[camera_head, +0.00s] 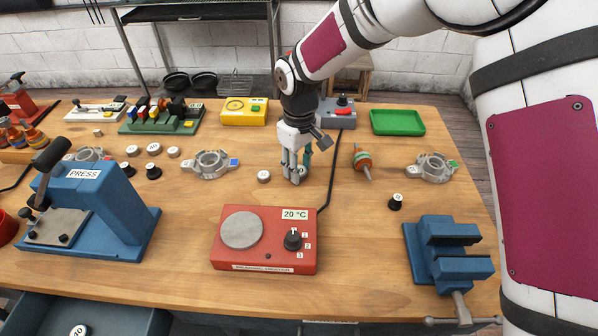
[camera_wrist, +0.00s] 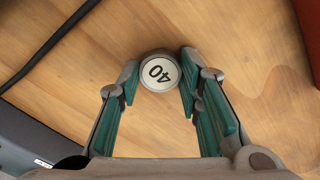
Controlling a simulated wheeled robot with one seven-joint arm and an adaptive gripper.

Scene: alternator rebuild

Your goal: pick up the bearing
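A short round grey bearing (camera_wrist: 160,72) with a white top marked 40 lies on the wooden bench in the wrist view. My gripper (camera_wrist: 159,78) is around it, with one teal-padded fingertip at each side. The fingers are spread about as wide as the bearing, and I see no clear grip on it. In the head view my gripper (camera_head: 297,178) points down at the bench behind the red heater, and its fingers mostly hide this bearing. A similar round piece (camera_head: 264,176) lies just left of my gripper, apart from it.
The red heater (camera_head: 265,240) reading 20 °C stands in front. A blue press (camera_head: 95,215) is at left, a blue vise (camera_head: 445,250) at right. A copper-wound rotor (camera_head: 362,160) and a grey housing (camera_head: 432,168) lie right of my gripper. A black cable (camera_head: 330,185) runs close by.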

